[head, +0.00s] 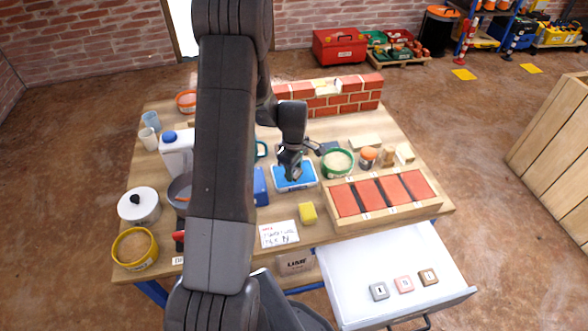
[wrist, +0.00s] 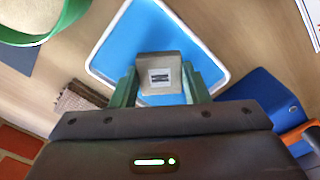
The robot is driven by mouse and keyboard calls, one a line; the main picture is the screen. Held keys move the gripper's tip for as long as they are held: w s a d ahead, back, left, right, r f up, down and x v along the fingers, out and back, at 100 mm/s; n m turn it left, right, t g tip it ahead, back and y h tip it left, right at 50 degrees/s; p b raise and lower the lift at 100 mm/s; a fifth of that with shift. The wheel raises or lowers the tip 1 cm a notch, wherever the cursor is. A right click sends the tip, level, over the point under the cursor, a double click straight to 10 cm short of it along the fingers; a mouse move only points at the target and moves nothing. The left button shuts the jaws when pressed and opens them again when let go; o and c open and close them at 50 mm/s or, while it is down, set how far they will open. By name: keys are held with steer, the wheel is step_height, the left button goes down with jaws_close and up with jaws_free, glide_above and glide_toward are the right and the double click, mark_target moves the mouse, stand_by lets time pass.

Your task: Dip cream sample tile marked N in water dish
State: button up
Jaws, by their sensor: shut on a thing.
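My gripper (head: 290,170) is shut on a cream-tan tile (wrist: 160,78), which stands between the green fingers (wrist: 160,84) in the wrist view. The tile has a white label with a dark mark that I cannot read clearly. The blue water dish (head: 306,183) with a white rim is under my gripper on the table. It also shows behind the tile in the wrist view (wrist: 150,32). The tile is over the dish's near part; I cannot tell whether it touches the water. In the head view my gripper mostly hides the tile.
An open white drawer (head: 350,268) holds a grey tile (head: 379,291), a pink tile (head: 404,284) and a brown tile (head: 428,277).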

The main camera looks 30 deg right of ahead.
steer(key=shift+r+p, duration=1.7)
steer(key=shift+r, duration=1.45)
